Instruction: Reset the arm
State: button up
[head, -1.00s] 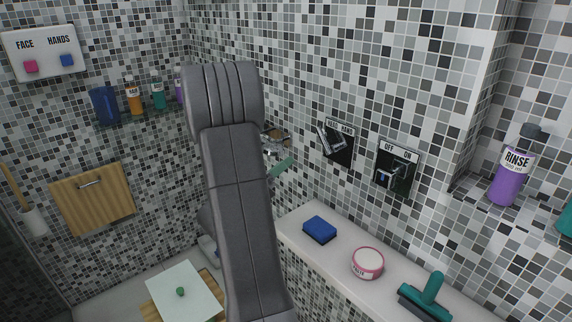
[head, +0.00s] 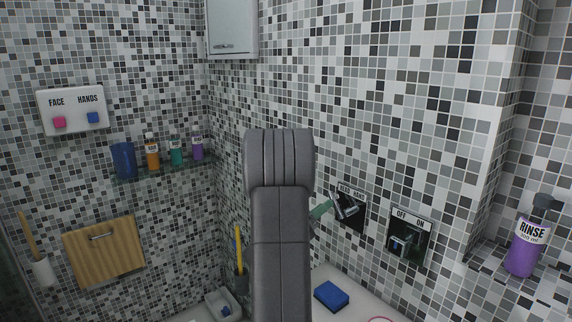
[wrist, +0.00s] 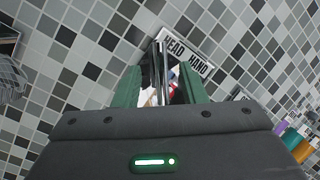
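My arm (head: 280,230) stands upright in the middle of the head view and hides most of my gripper. One green finger of my gripper (head: 321,210) shows to the right of the arm, near the chrome lever (head: 345,207) on the wall plate. In the wrist view my gripper (wrist: 160,68) has its two green fingers apart. Chrome metal (wrist: 162,75) shows between them, in front of the HEAD/HAND plate (wrist: 188,52). I see no contact between the fingers and the metal, but depth is hard to tell.
An OFF/ON wall switch (head: 410,236) is right of the lever. A purple RINSE bottle (head: 524,247) stands on the right ledge. A blue sponge (head: 331,296) lies on the counter below. A shelf with bottles (head: 152,152) and a white cabinet (head: 231,30) are at the left and back.

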jog(key=shift+x, duration=1.85)
jog(key=shift+a, duration=0.1)
jog(key=b+v, duration=0.3)
jog(key=v, duration=1.1)
jog(key=shift+w+d+r+m+g+h+p, duration=0.2)
jog(key=shift+w+d+r+m+p, duration=0.3)
jog(key=shift+w+d+r, duration=0.95)
jog(key=shift+w+d+r+m+g+h+p, duration=0.15)
jog(key=shift+w+d+m+p, duration=0.7)
jog(key=shift+d, duration=1.4)
jog(key=shift+w+d+r+m+g+h+p, duration=0.1)
jog(key=shift+w+d+r+m+g, duration=0.2)
jog(key=shift+w+d+r, duration=1)
jog(key=shift+w+d+f, duration=0.2)
jog(key=shift+d+f, duration=0.25)
jog(key=shift+d, duration=0.15)
